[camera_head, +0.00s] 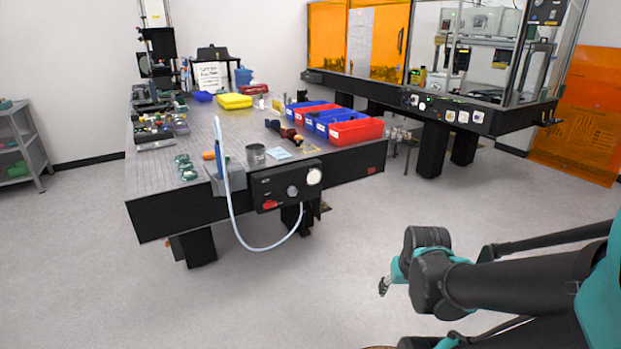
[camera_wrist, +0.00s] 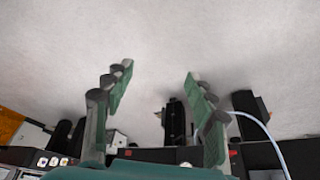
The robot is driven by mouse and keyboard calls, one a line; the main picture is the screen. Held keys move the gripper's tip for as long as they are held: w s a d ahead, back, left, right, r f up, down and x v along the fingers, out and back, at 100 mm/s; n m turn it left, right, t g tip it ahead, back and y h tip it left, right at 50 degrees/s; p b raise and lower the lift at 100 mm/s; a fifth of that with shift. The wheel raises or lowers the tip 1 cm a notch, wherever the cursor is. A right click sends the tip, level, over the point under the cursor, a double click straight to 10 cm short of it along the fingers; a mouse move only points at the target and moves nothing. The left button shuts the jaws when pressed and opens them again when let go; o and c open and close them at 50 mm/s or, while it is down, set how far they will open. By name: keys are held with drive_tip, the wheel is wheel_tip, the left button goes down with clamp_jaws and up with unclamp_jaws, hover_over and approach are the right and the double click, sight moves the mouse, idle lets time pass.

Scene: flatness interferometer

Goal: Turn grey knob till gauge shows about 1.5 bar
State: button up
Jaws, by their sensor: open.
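In the head view a black panel (camera_head: 258,190) is fixed to the near front side of the perforated optical table. It carries a round white gauge (camera_head: 314,176), a grey knob (camera_head: 292,191) to its lower left and a red part (camera_head: 269,204) farther left. The gauge reading is too small to make out. My gripper (camera_head: 384,287) is in front of the table, to the right of the panel and well apart from it. In the wrist view its two green-padded fingers (camera_wrist: 158,74) are spread wide with nothing between them. The knob cannot be made out there.
A pale blue hose (camera_head: 235,222) loops down beside the panel. Red and blue bins (camera_head: 356,131) stand along the optical table's (camera_head: 160,215) right edge. A second table (camera_head: 481,122) with an enclosure stands behind at right. The floor (camera_head: 330,270) between my gripper and the panel is clear.

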drive_tip(key=w+a+r+n+t+y, duration=0.25)
drive_tip(key=w+a, duration=0.35)
drive_tip(key=w, duration=0.5)
drive_tip(key=w+a+r+n+t+y, duration=0.1)
drive_tip(key=w+a+r+n+y, duration=0.15)
drive_tip(key=w+a, duration=0.6)
drive_tip(key=n+t+y, duration=0.2)
drive_tip(key=t, duration=0.2)
approach(294, 192)
drive_tip(key=shift+g, duration=0.25)
drive_tip(key=x, duration=0.9)
drive_tip(key=shift+w+a, duration=0.1)
drive_tip(key=shift+w, duration=0.05)
drive_tip(key=c, duration=1.1)
drive_tip(key=shift+y, duration=0.3)
drive_tip(key=shift+c, duration=0.2)
